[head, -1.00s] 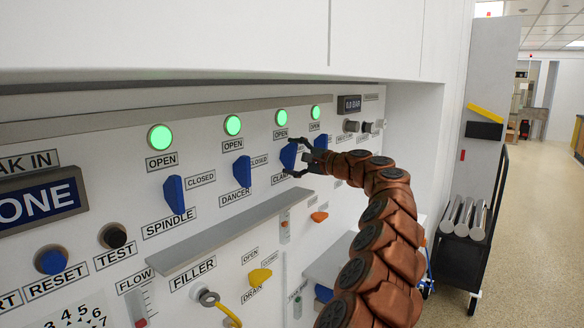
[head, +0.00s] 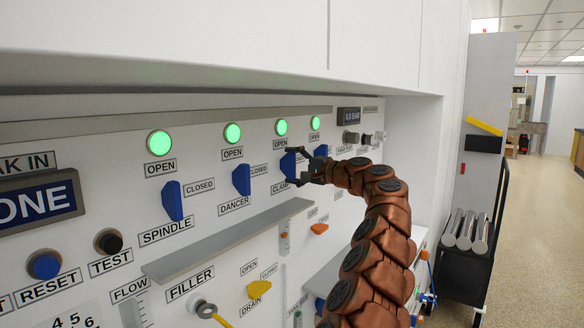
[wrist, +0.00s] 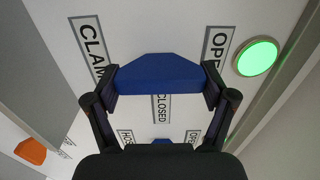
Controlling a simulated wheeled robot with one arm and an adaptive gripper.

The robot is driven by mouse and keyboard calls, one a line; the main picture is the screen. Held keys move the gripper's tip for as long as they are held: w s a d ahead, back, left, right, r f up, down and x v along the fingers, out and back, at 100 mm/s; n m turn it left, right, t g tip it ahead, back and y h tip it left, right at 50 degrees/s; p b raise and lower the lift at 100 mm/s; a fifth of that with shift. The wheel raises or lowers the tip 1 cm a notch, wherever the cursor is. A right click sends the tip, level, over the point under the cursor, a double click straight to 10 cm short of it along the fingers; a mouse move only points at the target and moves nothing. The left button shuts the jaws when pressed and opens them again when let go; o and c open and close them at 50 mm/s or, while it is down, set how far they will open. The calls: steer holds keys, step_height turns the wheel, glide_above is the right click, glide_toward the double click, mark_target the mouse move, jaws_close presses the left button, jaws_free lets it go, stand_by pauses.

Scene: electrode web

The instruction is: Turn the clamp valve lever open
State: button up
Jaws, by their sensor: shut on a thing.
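The clamp valve lever (head: 288,163) is a blue handle on the white panel, under a lit green lamp (head: 281,127). Its label is partly hidden by my gripper in the head view. My gripper (head: 292,167) is at the lever with one finger above and one below. In the wrist view the lever (wrist: 158,75) lies lengthwise between the OPEN label and the CLAMP label, with the CLOSED label beside it. The fingers of my gripper (wrist: 160,84) are shut on its two ends.
The dancer lever (head: 241,179) and spindle lever (head: 173,201) are to the left, under green lamps. A grey ledge (head: 228,240) juts out below. An overhanging white cabinet is above. A dark cart (head: 465,262) with metal rolls stands to the right; the floor beyond is open.

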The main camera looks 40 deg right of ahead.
steer(key=o, duration=1)
steer(key=v, duration=1.2)
